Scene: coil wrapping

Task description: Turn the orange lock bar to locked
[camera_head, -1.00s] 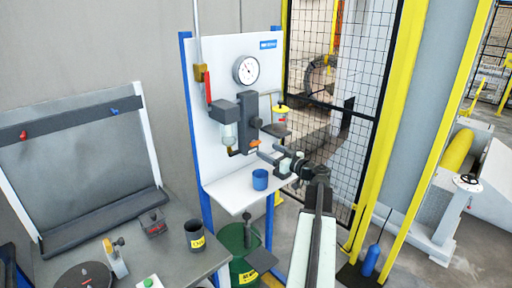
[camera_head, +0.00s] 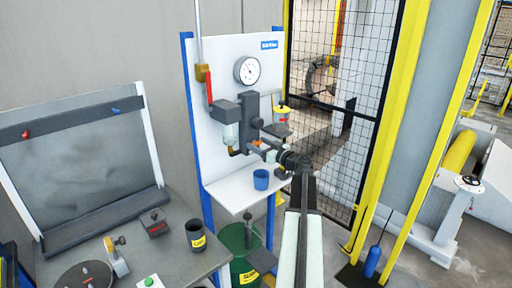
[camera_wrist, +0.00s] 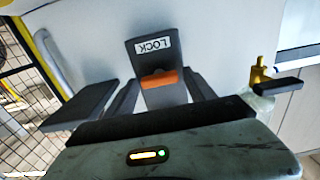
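The orange lock bar (camera_wrist: 160,79) lies roughly crosswise on a dark grey block below a LOCK label (camera_wrist: 153,45), which appears upside down in the wrist view. In the head view, a small bit of orange bar (camera_head: 256,143) shows at the low end of the dark fitting on the white panel. My gripper (camera_wrist: 164,82) is open, with one dark finger on each side of the bar in the wrist view. I see no clear contact with the bar. In the head view, my gripper (camera_head: 272,150) is close to the fitting and partly covers it.
A blue cup (camera_head: 261,180) stands on the white shelf (camera_head: 232,191) below my gripper. A gauge (camera_head: 247,70) and a red-handled valve (camera_head: 208,86) are on the panel. A mesh fence (camera_head: 335,120) stands to the right. A grey bench (camera_head: 80,255) is at the left.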

